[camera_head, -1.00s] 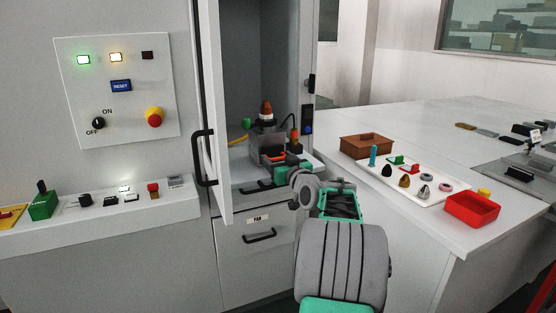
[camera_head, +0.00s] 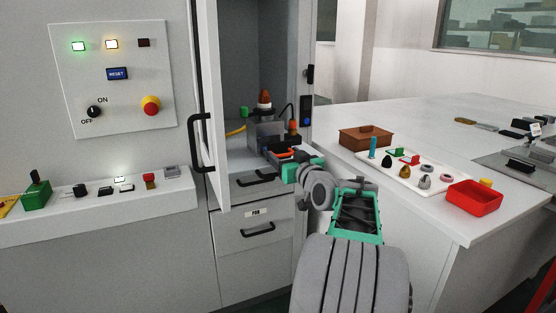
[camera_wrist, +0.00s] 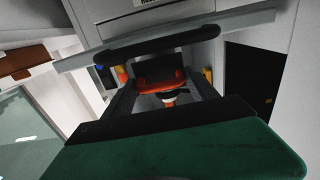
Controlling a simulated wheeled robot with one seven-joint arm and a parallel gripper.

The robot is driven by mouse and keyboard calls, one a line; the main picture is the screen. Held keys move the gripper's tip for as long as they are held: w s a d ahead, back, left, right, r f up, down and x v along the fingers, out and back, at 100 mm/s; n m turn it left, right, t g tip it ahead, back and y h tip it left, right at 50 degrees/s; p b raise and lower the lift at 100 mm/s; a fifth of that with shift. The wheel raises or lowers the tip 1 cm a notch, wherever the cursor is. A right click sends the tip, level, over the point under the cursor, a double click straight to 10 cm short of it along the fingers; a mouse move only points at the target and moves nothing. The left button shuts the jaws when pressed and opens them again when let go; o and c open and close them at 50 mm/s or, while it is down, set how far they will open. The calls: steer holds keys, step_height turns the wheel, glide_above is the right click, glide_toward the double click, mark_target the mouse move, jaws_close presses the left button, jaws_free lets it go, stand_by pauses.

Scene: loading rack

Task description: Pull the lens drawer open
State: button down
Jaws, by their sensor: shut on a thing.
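The lens drawer appears to be the small dark drawer with an orange-red handle (camera_head: 284,153) on the grey unit (camera_head: 266,133) inside the open cabinet. It stands out to the right of the unit, partly open as far as I can tell. My gripper (camera_head: 289,162) is at the handle, reaching in from the right. In the wrist view, the orange-red handle (camera_wrist: 160,85) lies between the two dark fingers of my gripper (camera_wrist: 162,88), which is shut on it. The fingertips are partly hidden in the head view.
The cabinet door (camera_head: 211,120) stands open at left. Below are a drawer handle (camera_head: 255,178) and the FAN drawer (camera_head: 253,236). At right, the table holds a brown box (camera_head: 365,138), a white tray (camera_head: 432,184) of small parts and a red bin (camera_head: 474,198).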

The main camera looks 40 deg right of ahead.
steer(key=shift+v, duration=1.25)
steer(key=shift+c, duration=1.3)
jaws_free()
steer(key=shift+s, duration=0.1)
steer(key=v, duration=0.7)
steer(key=shift+s+b, duration=0.25)
steer(key=shift+b, duration=0.1)
steer(key=shift+a, duration=0.1)
